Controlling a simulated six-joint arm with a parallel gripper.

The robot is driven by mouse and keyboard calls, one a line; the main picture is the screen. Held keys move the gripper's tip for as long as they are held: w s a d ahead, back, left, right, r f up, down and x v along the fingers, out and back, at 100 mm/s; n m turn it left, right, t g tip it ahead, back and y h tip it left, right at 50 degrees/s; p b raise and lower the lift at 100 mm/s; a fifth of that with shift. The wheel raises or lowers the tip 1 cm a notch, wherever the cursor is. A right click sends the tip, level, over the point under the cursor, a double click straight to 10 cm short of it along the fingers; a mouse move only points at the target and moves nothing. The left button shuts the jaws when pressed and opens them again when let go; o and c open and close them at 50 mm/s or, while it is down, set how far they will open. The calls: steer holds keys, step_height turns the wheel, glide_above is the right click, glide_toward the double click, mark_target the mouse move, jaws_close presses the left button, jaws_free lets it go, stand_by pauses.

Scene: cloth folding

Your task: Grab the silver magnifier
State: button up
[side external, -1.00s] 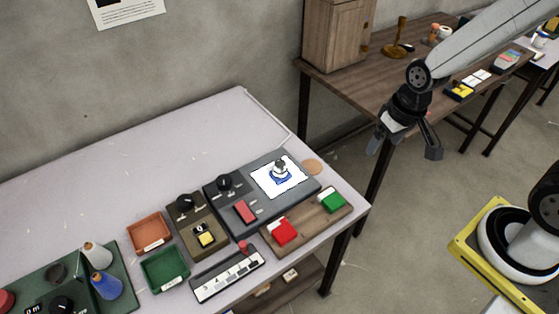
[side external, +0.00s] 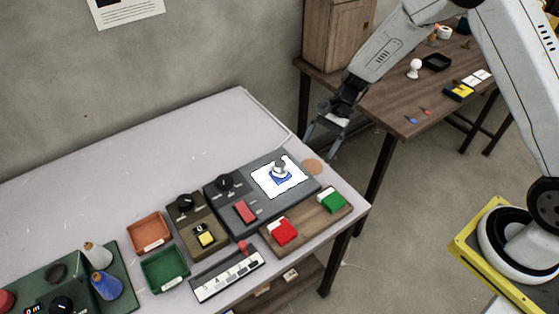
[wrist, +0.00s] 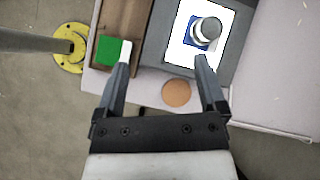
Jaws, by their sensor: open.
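The silver magnifier (side external: 280,167) stands on a white sheet with a blue print, on the dark grey panel of the light table. In the wrist view the magnifier (wrist: 207,31) is a round silver and dark piece near the top, beyond the right fingertip. My gripper (side external: 318,140) is open and empty, above the table's back right edge and up and to the right of the magnifier. In the wrist view my gripper (wrist: 163,57) has its fingers wide apart, with nothing between them.
A wooden board (side external: 312,222) with a red and a green block lies in front of the panel. A round tan disc (side external: 312,167) lies right of the sheet. A knob (side external: 223,183) and red switch (side external: 245,211) are left of the sheet. The table's back left is clear.

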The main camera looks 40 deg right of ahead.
mark_target(280, 166)
steer(key=w+f+m+y, duration=0.1)
steer(key=w, duration=0.1)
steer(key=w+a+f+m+t+y, duration=0.1)
steer(key=w+f+m+y, duration=0.2)
steer(key=w, duration=0.1)
steer(key=shift+w+a+f+m+y, duration=0.1)
steer(key=shift+a+f+m+y, duration=0.05)
steer(key=shift+f+m+y, duration=0.2)
steer(key=shift+x, duration=1.3)
steer(key=shift+f, duration=0.1)
steer(key=shift+x, duration=2.55)
steer(key=shift+f, duration=0.1)
jaws_close()
